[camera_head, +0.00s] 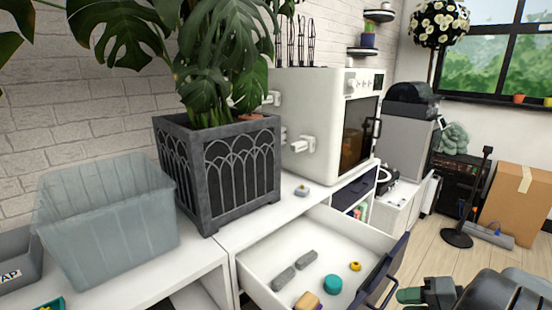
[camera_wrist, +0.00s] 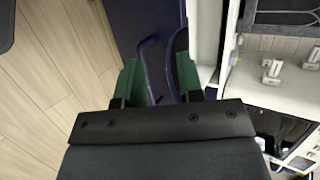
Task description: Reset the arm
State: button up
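My gripper (camera_head: 408,296) is at the lower right of the head view, just right of the open drawer's dark blue front. In the wrist view my gripper (camera_wrist: 159,75) has its two green fingers apart, with a gap between them. The drawer's dark blue handle (camera_wrist: 147,70) shows at and beyond that gap. I cannot tell whether the fingers touch it. No held object shows between the fingers. Much of my arm is out of view.
The white drawer (camera_head: 322,236) stands open with grey pieces, a teal round piece (camera_head: 332,284) and a yellow piece (camera_head: 355,266) inside. A planter (camera_head: 220,180), a clear bin (camera_head: 105,225) and a white machine (camera_head: 325,125) stand on the counter. Floor (camera_head: 480,262) shows at right.

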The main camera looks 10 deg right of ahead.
jog(key=w+a+r+n+g+h+p, duration=0.1)
jog(key=a+r+n+h+p, duration=0.3)
jog(key=a+r+p, duration=0.5)
jog(key=a+r+n+g+h+p, duration=0.3)
jog(key=a+r+n+h+p, duration=0.2)
jog(key=a+r+p, duration=0.5)
notch_tip(320, 180, up, 4)
jog(key=shift+w+r+p, duration=0.2)
jog(key=shift+w+p, duration=0.2)
jog(key=shift+p, duration=0.85)
jog(key=shift+a, duration=0.1)
